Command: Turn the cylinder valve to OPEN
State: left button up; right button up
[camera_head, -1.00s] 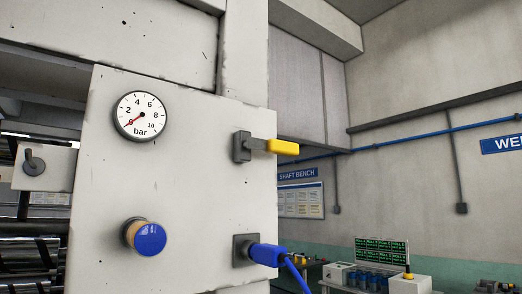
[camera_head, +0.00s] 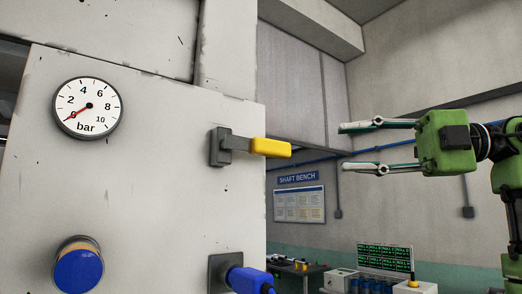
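The cylinder valve (camera_head: 219,147) sits on the white panel, with a grey base and a lever ending in a yellow handle (camera_head: 270,148). The lever points right, close to horizontal, and sticks out past the panel's right edge. My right gripper (camera_head: 352,147) is in the head view to the right of the yellow handle. Its two fingers are spread apart, point left, and hold nothing; a gap shows between fingertips and handle. No OPEN marking can be read. My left gripper is not in view.
A pressure gauge (camera_head: 87,107) on the panel has its needle at 0 bar. Below are a blue knob (camera_head: 79,270) and a blue connector (camera_head: 245,280). A notice board (camera_head: 299,204) and a bench with equipment stand behind. The space between gripper and handle looks free.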

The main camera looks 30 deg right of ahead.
aim_at(284, 149)
jog(key=x, duration=0.7)
jog(key=p+x, duration=0.1)
jog(key=x, duration=0.6)
jog(key=shift+s+a, duration=0.2)
jog(key=shift+s, duration=0.05)
jog(key=shift+d, duration=0.1)
grip_shut()
